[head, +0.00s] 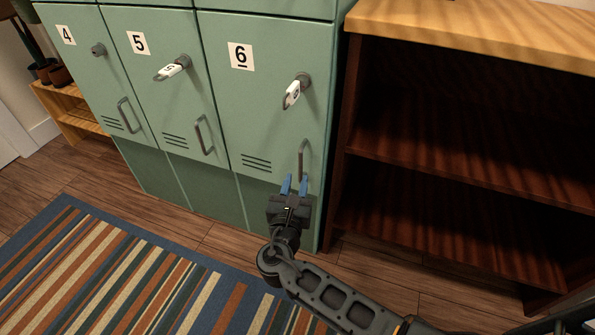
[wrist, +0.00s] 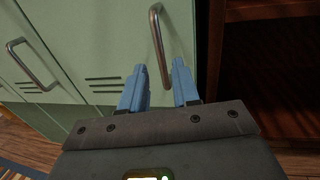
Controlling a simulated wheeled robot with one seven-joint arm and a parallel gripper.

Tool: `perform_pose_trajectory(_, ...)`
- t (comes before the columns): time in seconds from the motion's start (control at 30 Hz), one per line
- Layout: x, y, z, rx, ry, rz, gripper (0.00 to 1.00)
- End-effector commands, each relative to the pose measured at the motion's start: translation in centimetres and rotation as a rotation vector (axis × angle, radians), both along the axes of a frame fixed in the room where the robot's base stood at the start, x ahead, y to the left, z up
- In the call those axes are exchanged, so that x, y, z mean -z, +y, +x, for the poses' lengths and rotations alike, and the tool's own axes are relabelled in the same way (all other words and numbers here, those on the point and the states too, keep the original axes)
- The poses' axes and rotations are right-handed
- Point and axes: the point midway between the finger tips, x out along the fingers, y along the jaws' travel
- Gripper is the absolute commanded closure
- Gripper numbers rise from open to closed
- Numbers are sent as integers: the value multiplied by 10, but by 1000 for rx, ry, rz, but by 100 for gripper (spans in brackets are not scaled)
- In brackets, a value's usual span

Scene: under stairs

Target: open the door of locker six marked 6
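The green door of locker six (head: 262,110) is shut and carries a white label marked 6 (head: 240,55). A key with a white tag (head: 292,94) hangs at its lock on the upper right. Its metal bar handle (head: 302,160) stands upright on the lower right of the door. My gripper (head: 294,184) is open, with two blue fingers just below the handle. In the wrist view the handle (wrist: 158,45) rises above and between the open fingers (wrist: 160,84). I cannot tell whether a finger touches it.
Locker five (head: 172,85) is shut, with its own key and handle, left of locker six; locker four (head: 85,70) is farther left. A wooden shelf unit (head: 470,160) stands close on the right. A striped rug (head: 130,270) covers the floor in front.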

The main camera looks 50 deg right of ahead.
Motion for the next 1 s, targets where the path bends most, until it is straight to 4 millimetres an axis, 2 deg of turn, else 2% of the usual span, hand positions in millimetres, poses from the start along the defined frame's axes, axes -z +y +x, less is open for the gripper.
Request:
perform_pose_trajectory(0.2,1,-30,17,3,-2,2,69)
perform_pose_trajectory(0.4,1,-50,30,0,-2,3,69)
perform_pose_trajectory(0.8,0,-57,34,-2,-1,4,69)
perform_pose_trajectory(1.0,0,-57,34,-2,-1,4,88)
